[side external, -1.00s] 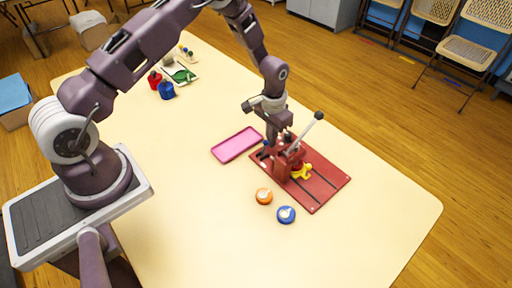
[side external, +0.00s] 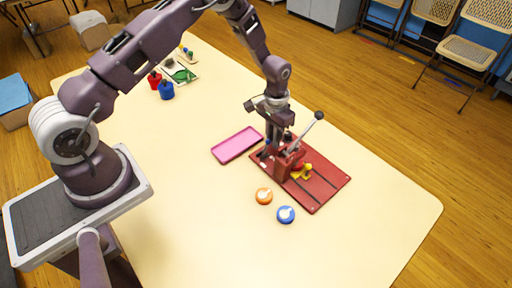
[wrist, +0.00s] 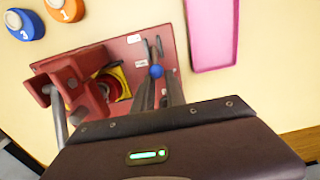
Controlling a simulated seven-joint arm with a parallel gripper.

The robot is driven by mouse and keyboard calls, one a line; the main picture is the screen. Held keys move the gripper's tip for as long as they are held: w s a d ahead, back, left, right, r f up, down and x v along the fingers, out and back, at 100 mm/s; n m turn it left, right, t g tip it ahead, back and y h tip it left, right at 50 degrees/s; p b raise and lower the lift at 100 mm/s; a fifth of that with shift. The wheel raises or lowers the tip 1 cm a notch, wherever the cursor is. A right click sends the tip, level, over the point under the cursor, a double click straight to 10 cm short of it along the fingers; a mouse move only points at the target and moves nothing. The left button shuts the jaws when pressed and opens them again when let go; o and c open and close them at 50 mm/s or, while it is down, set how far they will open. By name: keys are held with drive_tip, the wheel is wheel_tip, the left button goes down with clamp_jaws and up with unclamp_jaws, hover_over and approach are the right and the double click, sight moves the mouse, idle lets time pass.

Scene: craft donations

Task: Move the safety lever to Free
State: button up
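A red press (side external: 287,163) stands on a red base board (side external: 325,185), with a long grey handle ending in a dark knob (side external: 319,116). A small lever with a blue ball knob (wrist: 156,71) stands at a dark slot in the board, beside small white labels too small to read. I take it for the safety lever. My gripper (wrist: 160,85) points down over the board, also in the side view (side external: 268,152). Its two fingers are apart, with the blue knob at the gap between their tips. Whether they touch it is unclear.
A red round part on a yellow square (wrist: 117,80) sits beside the press. A pink tray (side external: 237,145) lies beside the board. An orange disc (side external: 264,196) and a blue disc (side external: 286,215) lie in front. Red and blue containers (side external: 166,91) stand farther back. The right table end is clear.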

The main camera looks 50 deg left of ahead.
wheel_tip(320, 180, up, 7)
drive_tip(key=shift+r, duration=0.15)
